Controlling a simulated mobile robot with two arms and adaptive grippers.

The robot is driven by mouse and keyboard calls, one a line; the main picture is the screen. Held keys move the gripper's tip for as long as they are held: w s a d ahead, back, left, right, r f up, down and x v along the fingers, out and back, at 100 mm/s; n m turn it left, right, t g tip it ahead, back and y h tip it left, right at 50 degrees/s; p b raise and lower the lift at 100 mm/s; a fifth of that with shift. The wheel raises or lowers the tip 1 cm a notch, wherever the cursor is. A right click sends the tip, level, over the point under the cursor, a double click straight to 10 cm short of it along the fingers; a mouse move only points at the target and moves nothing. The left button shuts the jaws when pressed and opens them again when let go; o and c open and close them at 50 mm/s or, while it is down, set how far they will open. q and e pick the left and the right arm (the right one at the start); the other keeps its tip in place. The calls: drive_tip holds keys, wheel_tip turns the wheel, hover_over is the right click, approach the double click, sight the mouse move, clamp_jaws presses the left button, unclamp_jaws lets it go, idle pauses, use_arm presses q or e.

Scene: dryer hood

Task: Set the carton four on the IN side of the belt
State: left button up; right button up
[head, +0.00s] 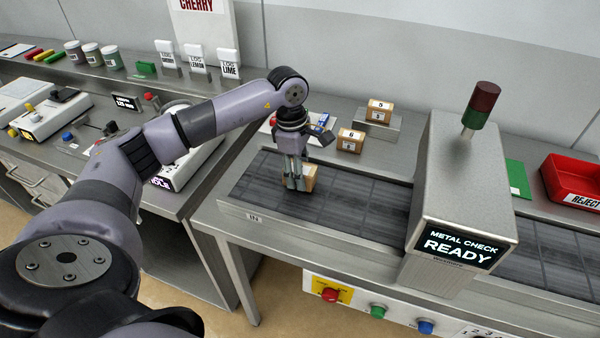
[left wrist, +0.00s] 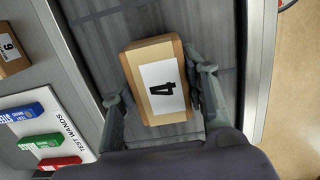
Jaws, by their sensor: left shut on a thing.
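Carton four (left wrist: 155,80) is a brown box with a white label reading 4. It also shows in the head view (head: 309,178), partly hidden behind my left gripper (head: 295,183). In the left wrist view my left gripper (left wrist: 164,100) has one finger on each side of the carton, shut on it. The carton is at the dark belt (head: 335,195), on the part left of the metal check housing, near the IN label (head: 254,217). I cannot tell for sure whether its underside touches the belt. My right gripper is not in view.
The metal check housing (head: 462,190) spans the belt and its display reads READY. Cartons six (head: 350,141) and five (head: 380,111) stand behind the belt. A test wands card (left wrist: 70,125) lies beside it. A red reject bin (head: 572,180) is at the far right.

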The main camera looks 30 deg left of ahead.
use_arm(q)
drive_tip(key=shift+f, duration=0.7)
drive_tip(key=shift+f, duration=0.1)
drive_tip(key=shift+f, duration=0.15)
drive_tip(key=o, duration=0.9)
drive_tip(key=shift+c, duration=0.2)
drive_tip(key=o, duration=0.4)
drive_tip(key=shift+c, duration=0.2)
